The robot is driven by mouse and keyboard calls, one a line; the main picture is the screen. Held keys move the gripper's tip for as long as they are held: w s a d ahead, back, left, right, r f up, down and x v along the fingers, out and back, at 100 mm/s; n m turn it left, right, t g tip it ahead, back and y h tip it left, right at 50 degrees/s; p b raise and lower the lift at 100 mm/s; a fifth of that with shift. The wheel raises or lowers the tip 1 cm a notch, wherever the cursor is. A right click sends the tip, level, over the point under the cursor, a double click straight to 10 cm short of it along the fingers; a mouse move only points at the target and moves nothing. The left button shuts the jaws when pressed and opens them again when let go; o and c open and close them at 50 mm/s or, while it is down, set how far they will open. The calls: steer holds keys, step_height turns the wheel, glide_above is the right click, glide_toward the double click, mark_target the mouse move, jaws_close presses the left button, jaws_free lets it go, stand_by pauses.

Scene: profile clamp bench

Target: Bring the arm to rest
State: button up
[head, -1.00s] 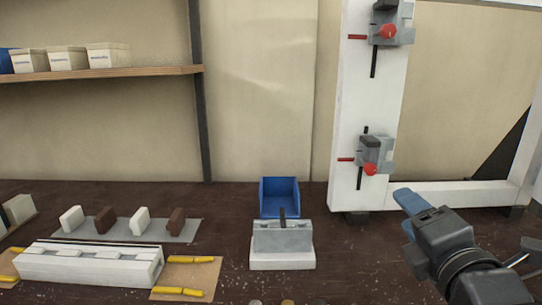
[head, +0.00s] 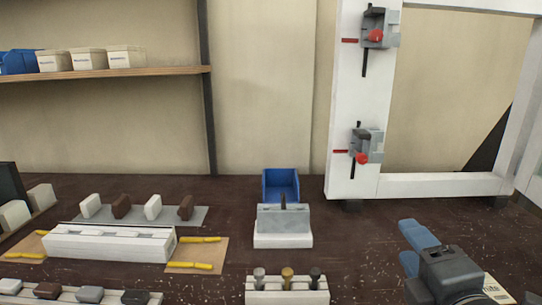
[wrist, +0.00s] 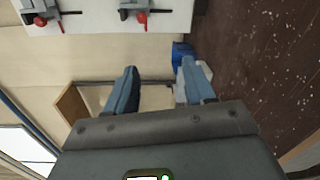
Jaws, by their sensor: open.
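My gripper (head: 418,245) is at the lower right of the head view, in front of the white frame and over the right part of the dark bench. In the wrist view its two blue fingers (wrist: 160,85) stand wide apart with nothing between them. My gripper is open and empty, and touches nothing that I can see. Much of my arm is outside the head view.
A white upright frame (head: 345,100) carries an upper clamp (head: 376,28) and a lower clamp (head: 366,146). A blue bin (head: 281,184), a grey-and-white block (head: 284,228), a holder with three pegs (head: 287,291) and a white profile (head: 110,243) stand on the bench (head: 350,250).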

steer(key=s+a+f+m+g, duration=0.1)
steer(key=s+f+m, duration=1)
steer(key=s, duration=0.6)
steer(key=s+d+f+m+g, duration=0.1)
steer(key=s+m, duration=0.8)
steer(key=s, duration=1.1)
steer(key=shift+d+f+g+p, duration=0.15)
steer(key=shift+f+g+p, duration=0.1)
steer(key=shift+g+p, duration=0.05)
